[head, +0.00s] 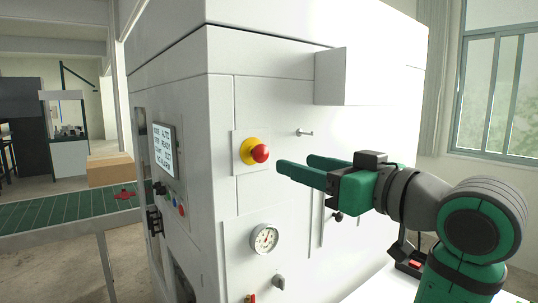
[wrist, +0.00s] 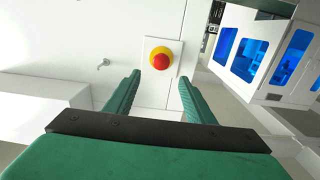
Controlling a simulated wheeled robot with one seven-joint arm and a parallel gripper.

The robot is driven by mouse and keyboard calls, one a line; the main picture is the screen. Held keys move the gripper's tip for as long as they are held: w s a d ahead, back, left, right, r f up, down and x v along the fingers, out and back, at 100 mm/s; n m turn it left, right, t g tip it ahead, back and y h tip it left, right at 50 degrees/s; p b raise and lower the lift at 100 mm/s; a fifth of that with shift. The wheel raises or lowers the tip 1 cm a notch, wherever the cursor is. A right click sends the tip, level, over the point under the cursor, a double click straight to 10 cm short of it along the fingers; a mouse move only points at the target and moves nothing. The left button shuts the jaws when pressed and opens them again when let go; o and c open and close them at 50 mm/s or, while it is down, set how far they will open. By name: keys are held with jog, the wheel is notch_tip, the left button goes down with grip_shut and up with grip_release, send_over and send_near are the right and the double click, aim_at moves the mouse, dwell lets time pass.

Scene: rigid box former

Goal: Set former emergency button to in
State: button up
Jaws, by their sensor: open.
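The emergency button (head: 260,153) is a red mushroom head on a yellow round collar, mounted on a pale square plate on the front of the white former (head: 285,205). In the wrist view the red button (wrist: 160,61) lies ahead of the fingers, roughly centred between them. My gripper (head: 294,166) is green, with its two fingers apart and nothing between them. In the head view its fingertips are just right of the button and appear not to touch it. Whether the button is in or out I cannot tell.
A metal handle (head: 305,133) sticks out right of the button, with a white box (head: 370,76) above it. A gauge (head: 265,239) and a knob (head: 278,282) sit below. A screen panel (head: 164,148) and green conveyor (head: 65,215) are at left.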

aim_at(263, 152)
jog(key=x, duration=1)
jog(key=shift+w+a+r, duration=0.2)
jog(key=shift+a, duration=0.1)
